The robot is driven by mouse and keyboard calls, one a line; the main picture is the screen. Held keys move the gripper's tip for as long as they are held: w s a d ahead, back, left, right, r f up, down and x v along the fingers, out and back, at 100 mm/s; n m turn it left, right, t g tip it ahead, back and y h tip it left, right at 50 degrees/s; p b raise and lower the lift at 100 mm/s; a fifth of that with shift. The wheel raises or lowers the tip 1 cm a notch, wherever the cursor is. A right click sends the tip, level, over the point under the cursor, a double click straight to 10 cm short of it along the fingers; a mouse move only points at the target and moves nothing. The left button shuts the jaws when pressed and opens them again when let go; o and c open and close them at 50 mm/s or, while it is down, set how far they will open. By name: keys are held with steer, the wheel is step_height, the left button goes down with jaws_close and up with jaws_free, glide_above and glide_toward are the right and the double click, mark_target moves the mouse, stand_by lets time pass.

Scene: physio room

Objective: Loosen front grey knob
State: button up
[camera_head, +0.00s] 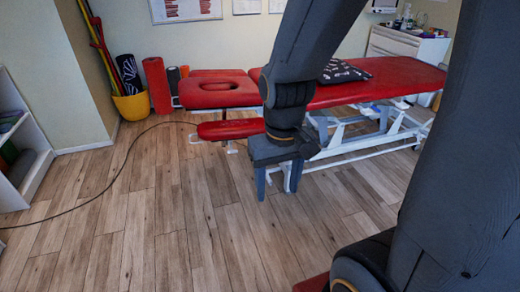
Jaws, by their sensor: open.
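My gripper (277,183) hangs in mid-view with its fingers pointing down. The fingers are apart and nothing shows between them. A red treatment table (388,78) on a white frame stands behind it. The table's head section (216,90) has a face hole, and a lower red pad (228,129) sits in front of it, to the left of my gripper. Small pale fittings show under this pad. I cannot make out the front grey knob; it may be too small or hidden by my arm.
A dark cable (116,173) runs across the wooden floor to the table. A yellow bucket (132,105) and red rolls (157,85) stand at the back left. A white shelf (22,145) is at the left edge.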

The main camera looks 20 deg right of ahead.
steer(key=w+f+t+b, duration=0.3)
steer(key=w+f+b, duration=0.4)
steer(key=w, duration=0.5)
steer(key=w+d+f+t+b, duration=0.1)
steer(key=w+f+t+b, duration=0.2)
steer(key=w+f+b, duration=0.4)
steer(key=w+f+t+b, duration=0.3)
steer(key=w+f+b, duration=0.4)
steer(key=w, duration=1.1)
steer(key=shift+d+f+m+t, duration=0.2)
steer(key=shift+f+m+t, duration=0.2)
steer(key=shift+f, duration=0.85)
steer(key=t+b, duration=0.7)
steer(key=b, duration=0.7)
glide_toward(233, 152)
steer(key=w, duration=0.2)
steer(key=shift+m+t, duration=0.3)
steer(key=shift+t, duration=0.1)
steer(key=shift+w+f+b, duration=0.2)
steer(key=shift+w+b, duration=0.4)
steer(key=shift+w, duration=0.85)
steer(key=shift+w+f+b, duration=0.15)
steer(key=shift+w+b, duration=0.4)
steer(key=shift+w, duration=0.9)
steer(key=shift+w+f+b, duration=0.2)
steer(key=shift+w+b, duration=0.4)
steer(key=shift+w, duration=0.85)
steer(key=c, duration=1)
